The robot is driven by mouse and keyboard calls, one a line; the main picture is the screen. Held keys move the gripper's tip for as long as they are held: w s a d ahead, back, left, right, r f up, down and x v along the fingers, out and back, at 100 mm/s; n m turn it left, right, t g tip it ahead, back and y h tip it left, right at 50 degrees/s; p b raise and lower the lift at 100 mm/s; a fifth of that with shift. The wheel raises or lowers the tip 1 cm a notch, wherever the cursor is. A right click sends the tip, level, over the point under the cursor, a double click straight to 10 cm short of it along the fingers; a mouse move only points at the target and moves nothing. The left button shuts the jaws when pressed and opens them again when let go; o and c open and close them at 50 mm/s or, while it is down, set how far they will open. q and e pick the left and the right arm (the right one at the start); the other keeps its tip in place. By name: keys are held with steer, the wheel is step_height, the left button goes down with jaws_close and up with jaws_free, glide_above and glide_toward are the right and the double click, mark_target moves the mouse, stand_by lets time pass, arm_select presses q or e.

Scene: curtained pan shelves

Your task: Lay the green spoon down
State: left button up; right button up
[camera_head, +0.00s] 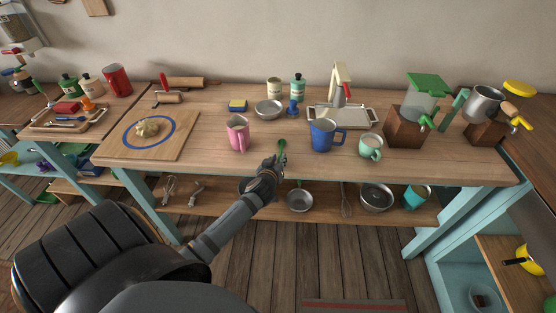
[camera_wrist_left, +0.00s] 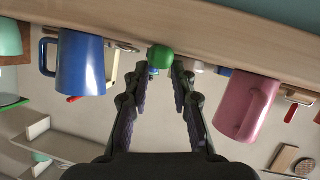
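The green spoon (camera_head: 282,147) is small in the head view, at the front part of the wooden table, between the pink mug and the blue mug. In the left wrist view, which is upside down, its rounded green end (camera_wrist_left: 161,57) shows against the table edge, just past my fingertips. My left gripper (camera_head: 272,163) is at the table's front edge, pointing at the spoon. In the left wrist view its two fingers (camera_wrist_left: 160,68) are parted, with nothing seen held between them. Whether the fingertips touch the spoon is unclear. My right gripper is not in view.
A pink mug (camera_head: 238,134) stands left of the spoon and a blue mug (camera_head: 322,136) right of it. A mint mug (camera_head: 370,147) is farther right. A steel bowl (camera_head: 268,110) stands behind. Bare tabletop lies around the spoon.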

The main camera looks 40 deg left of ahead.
arm_select(q)
steer(key=o, duration=0.6)
steer(key=v, duration=1.2)
steer(key=shift+d+f, duration=0.1)
